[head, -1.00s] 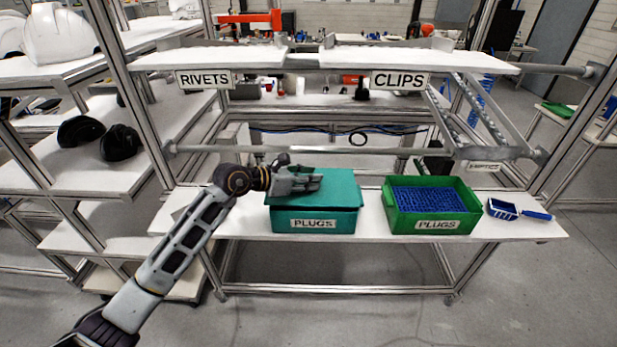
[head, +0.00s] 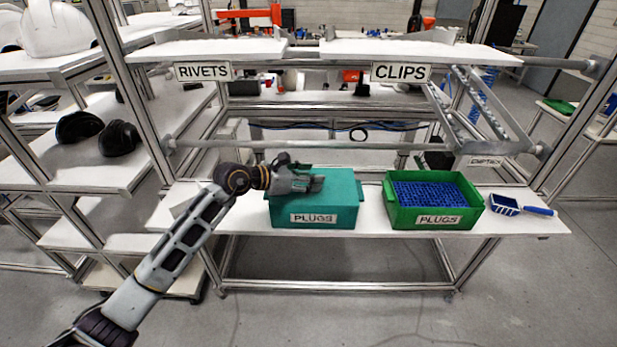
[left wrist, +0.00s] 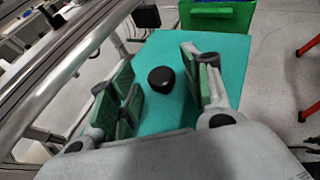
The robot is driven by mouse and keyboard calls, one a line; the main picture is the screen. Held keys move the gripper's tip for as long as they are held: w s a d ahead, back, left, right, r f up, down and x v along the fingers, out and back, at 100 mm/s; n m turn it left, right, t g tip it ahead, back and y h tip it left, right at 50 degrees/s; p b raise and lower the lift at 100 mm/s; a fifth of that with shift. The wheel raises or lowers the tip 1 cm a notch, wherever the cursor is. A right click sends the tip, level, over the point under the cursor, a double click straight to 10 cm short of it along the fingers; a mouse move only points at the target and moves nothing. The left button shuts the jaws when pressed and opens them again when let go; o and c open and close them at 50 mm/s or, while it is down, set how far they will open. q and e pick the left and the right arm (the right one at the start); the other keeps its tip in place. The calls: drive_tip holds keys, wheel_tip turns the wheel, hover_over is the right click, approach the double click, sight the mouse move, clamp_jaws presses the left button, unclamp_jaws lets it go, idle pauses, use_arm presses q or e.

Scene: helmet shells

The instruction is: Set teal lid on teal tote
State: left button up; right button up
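The teal tote (head: 343,218) with a PLUGS label stands on the white bench, left of the green tote. The teal lid (head: 338,189) lies flat over its top and looks level with the rim. The lid also fills the middle of the left wrist view (left wrist: 180,50), with a black knob (left wrist: 161,79) on it. My left gripper (head: 312,183) is low over the lid's left part. In the left wrist view it is open (left wrist: 162,98), its green-padded fingers on either side of the knob with gaps. The knob is hidden in the head view. My right gripper is out of view.
A green tote (head: 434,222) full of blue plugs stands to the right, with a blue scoop (head: 505,206) beyond it. A shelf (head: 400,54) with RIVETS and CLIPS signs hangs above the bench. A rack post (head: 118,90) stands left of my arm.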

use_arm(q)
drive_tip(key=shift+a, duration=0.1)
idle(0.3)
drive_tip(key=shift+v, duration=5.9)
